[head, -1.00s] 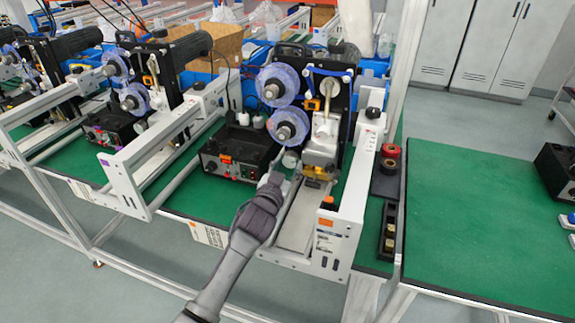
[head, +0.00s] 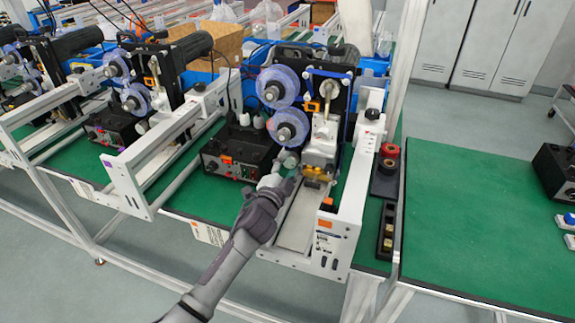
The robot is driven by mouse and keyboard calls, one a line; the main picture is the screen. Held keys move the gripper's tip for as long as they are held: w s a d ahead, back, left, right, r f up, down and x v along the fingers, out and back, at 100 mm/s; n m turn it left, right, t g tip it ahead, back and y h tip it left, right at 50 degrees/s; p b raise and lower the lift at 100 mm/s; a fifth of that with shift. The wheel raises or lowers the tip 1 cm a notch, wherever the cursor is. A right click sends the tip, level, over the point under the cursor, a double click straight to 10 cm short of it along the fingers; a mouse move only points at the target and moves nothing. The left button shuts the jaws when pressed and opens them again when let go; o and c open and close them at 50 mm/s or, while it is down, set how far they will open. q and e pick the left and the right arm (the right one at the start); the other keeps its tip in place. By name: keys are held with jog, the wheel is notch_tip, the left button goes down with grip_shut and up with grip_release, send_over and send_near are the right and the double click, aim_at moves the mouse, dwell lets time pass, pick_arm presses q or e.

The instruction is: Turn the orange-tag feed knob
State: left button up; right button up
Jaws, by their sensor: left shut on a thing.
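My left gripper (head: 285,183) reaches in from the bottom, between the control box and the machine's white rail. It is shut on the feed knob, which my fingers mostly hide, just below the clear roller at the machine's left side. How far the knob is turned cannot be told. My right gripper is not in view.
Two purple-blue reels (head: 287,126) sit above my left gripper. The control box (head: 238,155) is close on its left, the white rail (head: 338,215) on its right. Similar machines stand in a row to the left. The green bench top (head: 475,215) at right is largely clear.

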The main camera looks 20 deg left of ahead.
pick_arm(q)
jog(key=shift+m, duration=1)
jog(key=o, duration=1.1)
jog(key=s, duration=1.2)
jog(key=shift+a, duration=0.2)
